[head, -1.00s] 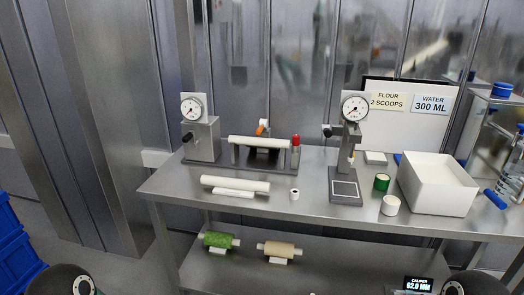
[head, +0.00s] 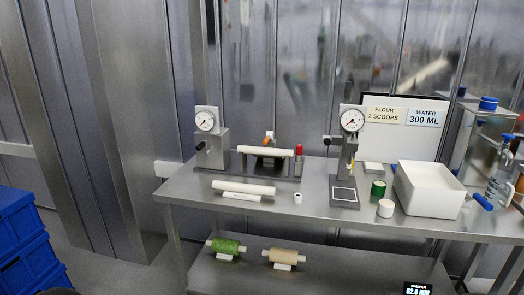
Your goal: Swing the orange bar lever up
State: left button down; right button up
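A small orange piece (head: 268,136), which looks like the orange bar lever, sticks up behind a white roller (head: 265,151) on a grey stand at the back of the steel table (head: 190,189). The roller hides its lower part, so its full shape and angle are hard to tell. Neither of my grippers is in view.
A white rolling pin (head: 243,188) lies in front. A white bin (head: 428,188) stands right. Blue crates (head: 25,245) are left on the floor.

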aim_at(270, 133)
jog(key=z, duration=0.5)
jog(key=i, duration=1)
